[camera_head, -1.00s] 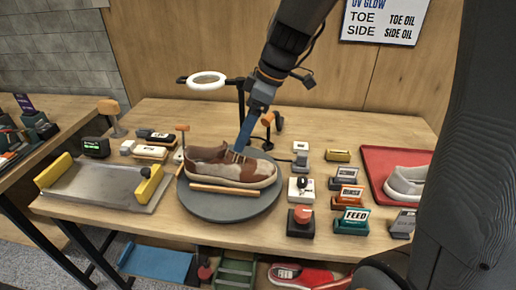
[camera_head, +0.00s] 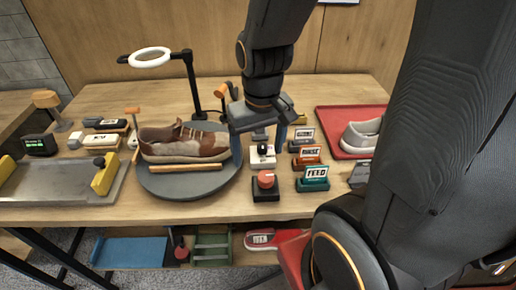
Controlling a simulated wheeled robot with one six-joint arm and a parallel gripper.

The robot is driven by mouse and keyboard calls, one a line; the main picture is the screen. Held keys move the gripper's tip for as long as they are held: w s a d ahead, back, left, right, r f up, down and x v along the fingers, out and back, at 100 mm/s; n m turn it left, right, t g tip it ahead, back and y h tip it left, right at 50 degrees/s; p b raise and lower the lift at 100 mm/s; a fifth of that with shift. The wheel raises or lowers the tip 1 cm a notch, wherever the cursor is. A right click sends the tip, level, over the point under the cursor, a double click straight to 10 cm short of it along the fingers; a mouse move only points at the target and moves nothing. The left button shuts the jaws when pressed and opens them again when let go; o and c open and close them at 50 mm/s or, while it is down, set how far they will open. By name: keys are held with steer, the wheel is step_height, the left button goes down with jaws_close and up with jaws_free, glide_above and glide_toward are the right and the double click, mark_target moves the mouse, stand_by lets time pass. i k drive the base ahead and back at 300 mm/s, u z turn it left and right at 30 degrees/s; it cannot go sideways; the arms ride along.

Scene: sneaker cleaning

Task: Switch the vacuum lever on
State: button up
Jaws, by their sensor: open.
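My gripper (camera_head: 259,140) points down with its two blue-tipped fingers spread apart. In the picture it is above and around the small white switch box (camera_head: 262,160) with a dark knob on top. I cannot tell whether a finger touches it. An orange-tipped lever (camera_head: 221,91) stands behind the turntable, just left of my gripper. Another orange-tipped lever (camera_head: 133,112) stands left of the shoe. No vacuum label is readable, so I cannot tell which one is the vacuum lever.
A brown sneaker (camera_head: 184,144) sits on the grey round turntable (camera_head: 190,186). A red button box (camera_head: 265,186) is in front of the switch box. Labelled card blocks, including FEED (camera_head: 314,178), stand to the right. A ring lamp (camera_head: 150,57) rises behind. A red tray (camera_head: 330,118) holds a grey shoe.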

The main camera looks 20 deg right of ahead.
mark_target(134, 111)
steer(key=k, duration=0.5)
steer(key=u, duration=0.9)
steer(key=i, duration=0.65)
steer(key=z, duration=0.35)
